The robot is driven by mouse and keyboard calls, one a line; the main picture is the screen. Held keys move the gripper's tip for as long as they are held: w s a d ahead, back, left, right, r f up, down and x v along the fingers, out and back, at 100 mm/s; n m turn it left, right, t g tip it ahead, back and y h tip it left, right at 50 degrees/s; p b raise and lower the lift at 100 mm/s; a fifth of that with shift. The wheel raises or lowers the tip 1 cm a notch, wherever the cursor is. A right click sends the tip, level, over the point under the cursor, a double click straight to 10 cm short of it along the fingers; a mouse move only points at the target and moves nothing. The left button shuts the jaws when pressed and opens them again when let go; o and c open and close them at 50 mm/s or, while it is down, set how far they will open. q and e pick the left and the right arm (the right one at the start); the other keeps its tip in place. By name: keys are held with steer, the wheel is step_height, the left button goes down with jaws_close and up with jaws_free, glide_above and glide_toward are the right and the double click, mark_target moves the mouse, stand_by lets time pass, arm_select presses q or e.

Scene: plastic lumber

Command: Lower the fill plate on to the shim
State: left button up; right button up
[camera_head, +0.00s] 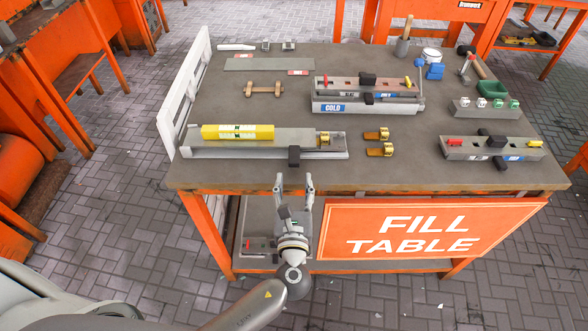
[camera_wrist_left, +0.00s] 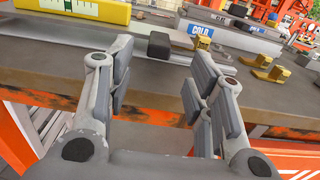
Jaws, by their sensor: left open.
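A long flat grey plate (camera_head: 300,136), which looks like the fill plate, lies at the front left of the table with a yellow spirit level (camera_head: 237,132) on it. A black knob (camera_head: 294,156) stands out from its front side; the knob also shows in the left wrist view (camera_wrist_left: 159,45). A small brass piece (camera_head: 323,139), perhaps the shim, is at the plate's right end. Whether the plate touches it, I cannot tell. My left gripper (camera_head: 295,183) is open and empty, just off the table's front edge, in front of the knob. My right gripper is out of view.
Two loose brass pieces (camera_head: 377,134) lie right of the plate. A block marked COLD (camera_head: 365,106) stands behind them. Another grey block (camera_head: 490,148) is at the right. A white upright board (camera_head: 185,90) edges the table's left. The front middle of the tabletop is bare.

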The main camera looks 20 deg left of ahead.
arm_select(q)
steer(key=shift+v, duration=1.15)
steer(key=s+a+f+n+g+h, duration=0.1)
steer(key=s+a+f+n+g, duration=0.2)
steer(key=f, duration=0.8)
steer(key=s+a+f+n+g+h, duration=0.1)
steer(key=s+f+n+g, duration=0.4)
steer(key=f, duration=0.7)
steer(key=s+a+f+n+g+h, duration=0.15)
steer(key=s+f+n, duration=0.3)
steer(key=f, duration=0.65)
steer(key=s+a+f+n+g, duration=0.1)
steer(key=s+f+n, duration=0.3)
steer(key=s, duration=0.5)
steer(key=s+a+f+n+g+h, duration=0.1)
steer(key=s+a+f+n+g, duration=0.1)
steer(key=s+f+n, duration=0.3)
steer(key=s+a+f+n+g, duration=0.2)
steer(key=s+f+n+g, duration=0.2)
steer(key=s+n, duration=0.5)
steer(key=s+f, duration=0.1)
steer(key=s, duration=0.3)
steer(key=shift+h, duration=0.25)
